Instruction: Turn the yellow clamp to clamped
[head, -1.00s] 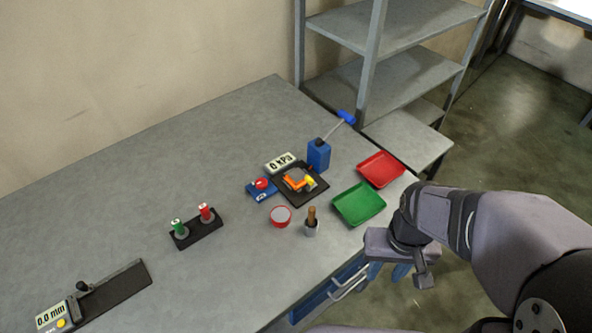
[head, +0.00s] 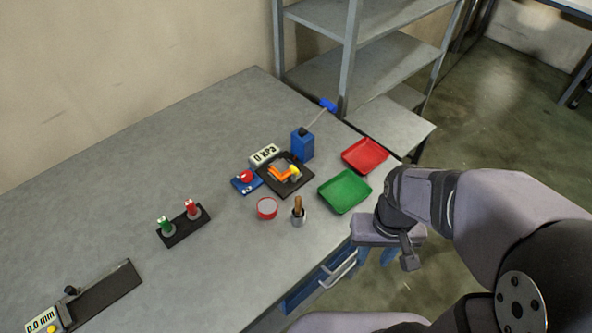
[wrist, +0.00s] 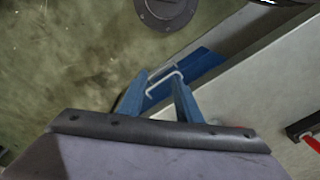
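The yellow clamp (head: 294,170) is a small yellow part at the right of an orange piece (head: 279,174) on a black square base (head: 298,188), on the grey table. Its exact setting is too small to tell. My gripper (head: 376,262) hangs beyond the table's front edge, to the right of and nearer than the clamp. The clamp is not in the wrist view.
A green tray (head: 344,191) and red tray (head: 365,156) lie between the clamp and my arm. A blue bottle (head: 303,144), a 0 kPa display (head: 264,154), a red-rimmed dish (head: 267,208) and a brush holder (head: 299,217) surround the base. A metal shelf (head: 352,40) stands behind.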

